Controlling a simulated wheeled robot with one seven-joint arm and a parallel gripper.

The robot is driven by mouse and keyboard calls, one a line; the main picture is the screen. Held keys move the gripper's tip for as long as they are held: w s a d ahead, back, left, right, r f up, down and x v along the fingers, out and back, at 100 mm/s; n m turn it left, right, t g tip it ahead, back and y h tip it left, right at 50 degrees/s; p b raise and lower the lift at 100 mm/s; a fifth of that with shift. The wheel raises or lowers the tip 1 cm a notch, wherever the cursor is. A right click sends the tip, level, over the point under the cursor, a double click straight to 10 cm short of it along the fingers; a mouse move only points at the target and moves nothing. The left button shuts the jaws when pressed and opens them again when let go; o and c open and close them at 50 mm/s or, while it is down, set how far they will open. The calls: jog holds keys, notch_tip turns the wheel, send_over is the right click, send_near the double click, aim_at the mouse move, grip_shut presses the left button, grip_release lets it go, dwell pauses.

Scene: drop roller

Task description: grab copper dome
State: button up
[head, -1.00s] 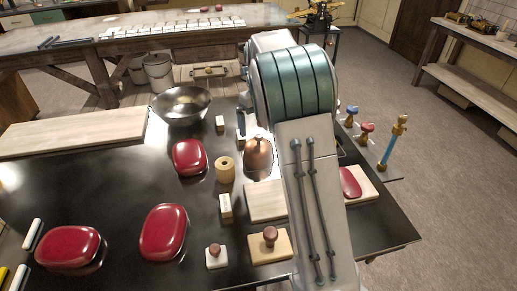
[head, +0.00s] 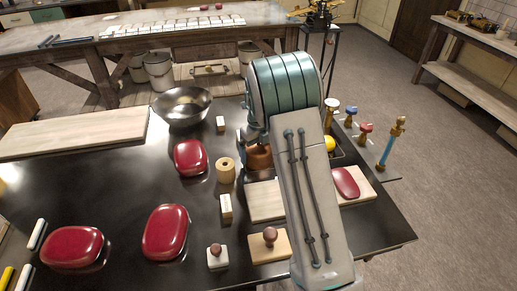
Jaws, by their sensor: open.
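The copper dome (head: 260,159) stands on the dark table, right of a wooden spool. Only its lower part shows; its top is covered by my gripper (head: 256,142), which is at the dome's upper part. My gripper is mostly hidden behind my arm, and its jaws are open. I cannot tell whether the fingers touch the dome or stand on both sides of it.
The wooden spool (head: 225,170) and a red lidded box (head: 190,158) stand close on the left. A metal bowl (head: 182,106) is behind. Wooden stamps (head: 270,247) and a pale board (head: 264,203) lie in front. Valves (head: 366,132) stand on the right.

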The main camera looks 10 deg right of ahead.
jog(key=shift+c, duration=0.3)
jog(key=c, duration=0.8)
jog(key=shift+r, duration=0.1)
